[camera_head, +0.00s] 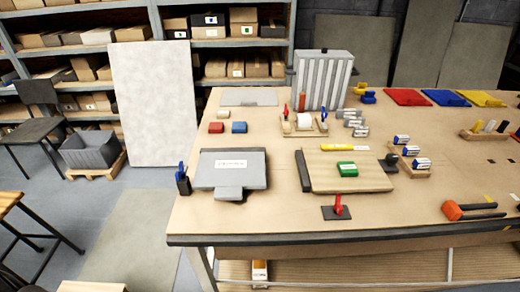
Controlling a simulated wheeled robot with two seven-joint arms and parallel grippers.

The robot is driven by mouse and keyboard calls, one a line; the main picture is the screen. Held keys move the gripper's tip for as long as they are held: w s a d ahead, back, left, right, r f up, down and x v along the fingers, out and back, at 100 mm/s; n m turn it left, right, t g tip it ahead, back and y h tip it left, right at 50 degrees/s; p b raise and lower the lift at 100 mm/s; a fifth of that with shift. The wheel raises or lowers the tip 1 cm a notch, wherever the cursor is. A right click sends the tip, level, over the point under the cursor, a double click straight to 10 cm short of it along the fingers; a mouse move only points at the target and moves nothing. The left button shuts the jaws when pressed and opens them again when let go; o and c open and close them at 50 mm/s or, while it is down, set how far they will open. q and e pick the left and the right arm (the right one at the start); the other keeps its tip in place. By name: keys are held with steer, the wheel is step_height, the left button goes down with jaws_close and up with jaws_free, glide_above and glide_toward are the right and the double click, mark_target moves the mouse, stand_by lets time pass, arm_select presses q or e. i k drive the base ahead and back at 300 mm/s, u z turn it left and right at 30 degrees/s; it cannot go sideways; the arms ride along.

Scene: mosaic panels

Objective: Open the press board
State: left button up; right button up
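A wooden board (325,178) lies flat on the table right of centre, with a dark strip (304,171) along its left edge. No label is readable, so I cannot tell for certain which one is the press board. Neither of my grippers is in view.
A red-handled tool (338,207) stands on a dark plate near the front edge of the table (280,222). A blue-topped holder (183,180) is at the left edge. An orange-headed mallet (453,211) lies right. A ribbed grey box (323,80) stands behind.

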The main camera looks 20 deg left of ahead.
mark_target(228, 174)
steer(key=u, duration=1.85)
steer(key=k, duration=1.15)
steer(key=z, duration=1.85)
